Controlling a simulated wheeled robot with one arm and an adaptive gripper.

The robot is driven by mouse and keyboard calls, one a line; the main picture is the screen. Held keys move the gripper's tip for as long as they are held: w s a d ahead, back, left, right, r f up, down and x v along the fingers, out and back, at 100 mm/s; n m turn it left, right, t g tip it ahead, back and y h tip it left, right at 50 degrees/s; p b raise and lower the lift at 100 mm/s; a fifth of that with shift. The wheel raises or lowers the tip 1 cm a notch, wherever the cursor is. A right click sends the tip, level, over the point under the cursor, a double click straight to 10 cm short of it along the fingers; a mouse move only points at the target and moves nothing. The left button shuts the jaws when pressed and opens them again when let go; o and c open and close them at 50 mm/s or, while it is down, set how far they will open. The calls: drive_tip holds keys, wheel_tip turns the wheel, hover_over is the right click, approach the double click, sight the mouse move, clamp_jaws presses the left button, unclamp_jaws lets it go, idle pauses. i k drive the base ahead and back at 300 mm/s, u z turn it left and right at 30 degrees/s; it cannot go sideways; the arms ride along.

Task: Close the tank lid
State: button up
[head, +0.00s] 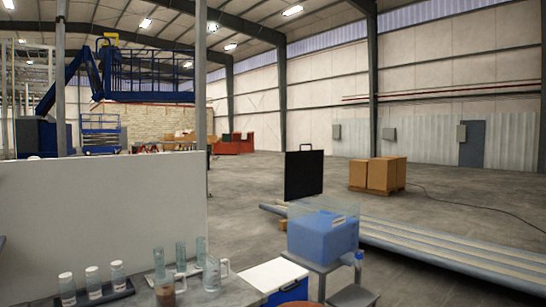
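The tank (322,235) is a clear box filled with blue, on a grey stand at the lower middle right of the head view. A small spout sticks out at its lower right. A flat black panel (304,176) with a small handle on its top edge stands upright at the tank's back left; it looks like the lid, raised open. The tank's top appears uncovered. The hinge line is too small to make out. My gripper does not show in this view.
A grey bench (225,291) at the lower left holds glass cylinders, a beaker (212,273) and a rack of white-capped bottles (92,283). A white board (100,215) stands behind it. A white-and-blue box (274,276) sits left of the tank. Long pipes (440,247) lie behind right.

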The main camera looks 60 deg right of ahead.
sight(304, 169)
drive_tip(key=z, duration=0.5)
drive_tip(key=k, duration=0.6)
drive_tip(key=z, duration=1.2)
drive_tip(key=i, duration=1.35)
drive_tip(key=z, duration=0.55)
drive_tip(key=i, duration=1.1)
drive_tip(key=u, duration=0.05)
